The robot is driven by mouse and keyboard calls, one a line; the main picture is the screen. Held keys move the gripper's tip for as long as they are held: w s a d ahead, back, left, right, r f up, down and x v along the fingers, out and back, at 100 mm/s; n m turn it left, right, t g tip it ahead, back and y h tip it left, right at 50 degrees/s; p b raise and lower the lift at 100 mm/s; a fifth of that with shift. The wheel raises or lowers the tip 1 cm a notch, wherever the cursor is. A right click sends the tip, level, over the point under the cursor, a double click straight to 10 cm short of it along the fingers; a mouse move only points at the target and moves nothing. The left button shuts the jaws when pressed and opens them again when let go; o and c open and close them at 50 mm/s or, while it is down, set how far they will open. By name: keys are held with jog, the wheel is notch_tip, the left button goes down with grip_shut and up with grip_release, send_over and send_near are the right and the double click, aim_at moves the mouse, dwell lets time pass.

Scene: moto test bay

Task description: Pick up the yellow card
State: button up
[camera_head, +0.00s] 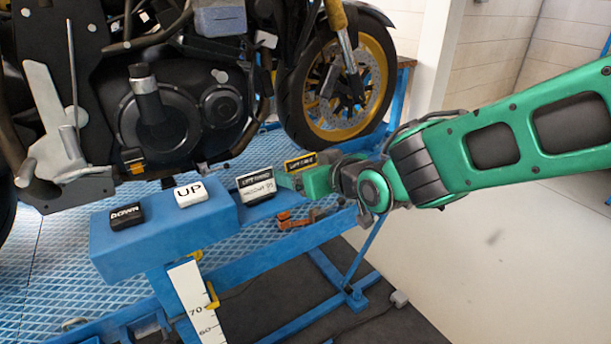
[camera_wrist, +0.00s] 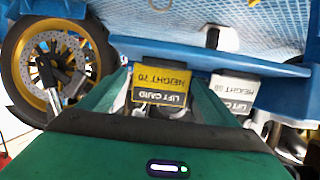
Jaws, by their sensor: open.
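The yellow card (camera_wrist: 162,84) shows upside down in the wrist view, with "LIFT CARD" and "HEIGHT 70" on it. It stands between the two green fingers of my gripper (camera_wrist: 160,98), with a finger on each side. In the head view only the card's top part (camera_head: 300,162) shows above my gripper (camera_head: 292,180), which hides the rest. My gripper is open; whether either finger touches the card cannot be told. A white lift card (camera_wrist: 236,88) stands right of the yellow one in the wrist view; it also shows in the head view (camera_head: 257,186).
The cards stand by a blue lift frame (camera_head: 165,245) with a black DOWN button (camera_head: 126,216) and a white UP button (camera_head: 191,195). An orange object (camera_head: 298,219) lies below my gripper. A motorcycle (camera_head: 165,100) stands behind, its front wheel (camera_head: 335,85) near my arm.

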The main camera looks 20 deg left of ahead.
jog(key=c, duration=1.2)
jog(key=shift+o, duration=0.2)
jog(key=shift+r, duration=0.1)
